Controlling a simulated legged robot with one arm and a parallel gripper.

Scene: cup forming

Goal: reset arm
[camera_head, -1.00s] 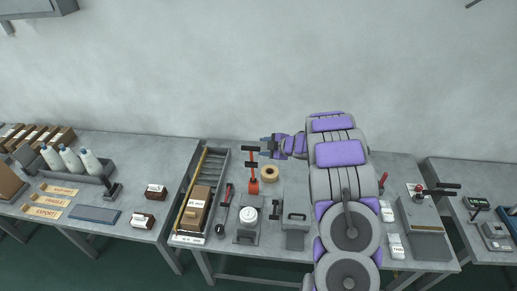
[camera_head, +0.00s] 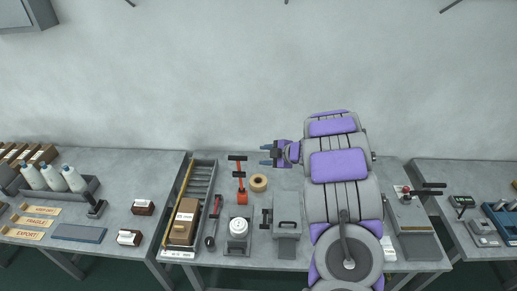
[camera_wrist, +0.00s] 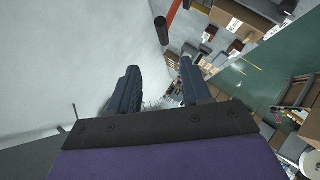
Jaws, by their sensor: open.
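My gripper (camera_head: 266,155) is at the end of my grey and purple arm, in front of the wall and above the back part of the middle table in the head view. It points left. In the wrist view its two dark fingers (camera_wrist: 158,92) stand apart with nothing between them, so it is open and empty. My arm hides part of the table behind it.
The middle table (camera_head: 275,177) holds a roll of tape (camera_head: 259,183), an orange-red tool (camera_head: 241,185), a tray with a brown box (camera_head: 184,221), a white round item (camera_head: 238,227) and a grey press (camera_head: 287,229). White bottles (camera_head: 53,178) stand on the left table.

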